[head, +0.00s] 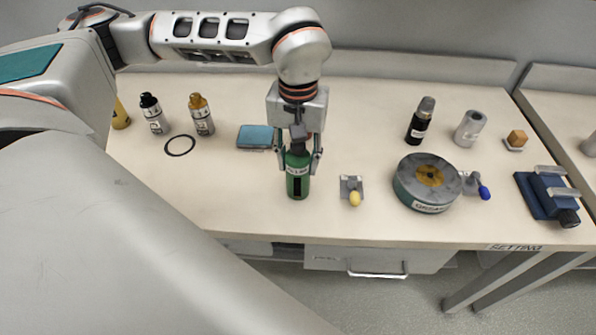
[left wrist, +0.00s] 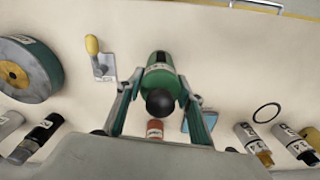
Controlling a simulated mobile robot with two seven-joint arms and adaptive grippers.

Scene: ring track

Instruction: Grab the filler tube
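A green cylinder (head: 298,186) with a dark label and a black rounded top stands upright near the table's front edge. It also shows in the left wrist view (left wrist: 160,62). No readable label tells me which object is the filler tube. My left gripper (head: 300,168) points down over the green cylinder. Its fingers stand apart on either side of it, with what look like narrow gaps. In the left wrist view the gripper (left wrist: 160,80) straddles the black top. My right gripper is out of view.
A yellow-handled metal piece (head: 353,190) and a round grey-green drum (head: 427,183) stand to the right. An orange-brown cylinder (left wrist: 155,130) is close behind. A blue vise-like block (head: 547,195) sits far right.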

